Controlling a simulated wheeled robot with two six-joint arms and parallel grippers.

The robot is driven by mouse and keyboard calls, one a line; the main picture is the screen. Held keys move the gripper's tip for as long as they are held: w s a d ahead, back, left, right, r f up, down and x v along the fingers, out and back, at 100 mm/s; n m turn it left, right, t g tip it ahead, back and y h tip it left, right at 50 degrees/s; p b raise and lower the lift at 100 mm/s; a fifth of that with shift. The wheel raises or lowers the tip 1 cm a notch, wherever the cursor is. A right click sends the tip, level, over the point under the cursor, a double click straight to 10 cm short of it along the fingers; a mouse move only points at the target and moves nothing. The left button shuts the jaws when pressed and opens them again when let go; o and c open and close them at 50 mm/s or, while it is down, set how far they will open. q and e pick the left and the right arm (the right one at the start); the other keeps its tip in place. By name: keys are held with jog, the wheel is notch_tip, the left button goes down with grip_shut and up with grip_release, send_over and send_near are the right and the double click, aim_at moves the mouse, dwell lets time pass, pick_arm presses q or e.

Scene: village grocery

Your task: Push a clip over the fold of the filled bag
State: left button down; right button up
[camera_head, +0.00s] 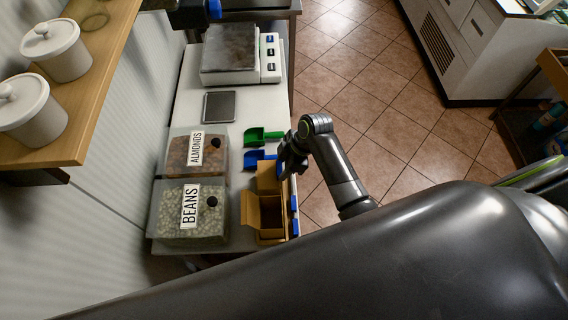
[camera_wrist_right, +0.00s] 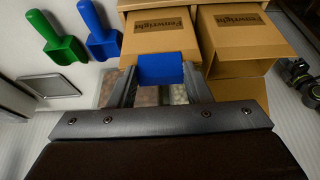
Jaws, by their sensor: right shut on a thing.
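My right gripper (camera_head: 288,160) is over the counter's right edge, beside the blue scoop and the cardboard boxes. In the right wrist view its two fingers (camera_wrist_right: 160,72) are closed on a small blue block-like piece, which looks like a clip (camera_wrist_right: 160,67). The clip is in front of a printed cardboard flap. Other blue pieces that look like clips (camera_head: 294,203) are along the counter's right edge. My left gripper is not in view.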

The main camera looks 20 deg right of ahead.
jog(key=shift+f, duration=0.1)
dwell(0.3)
jog(key=o, duration=1.6)
jog(key=shift+r, duration=3.55)
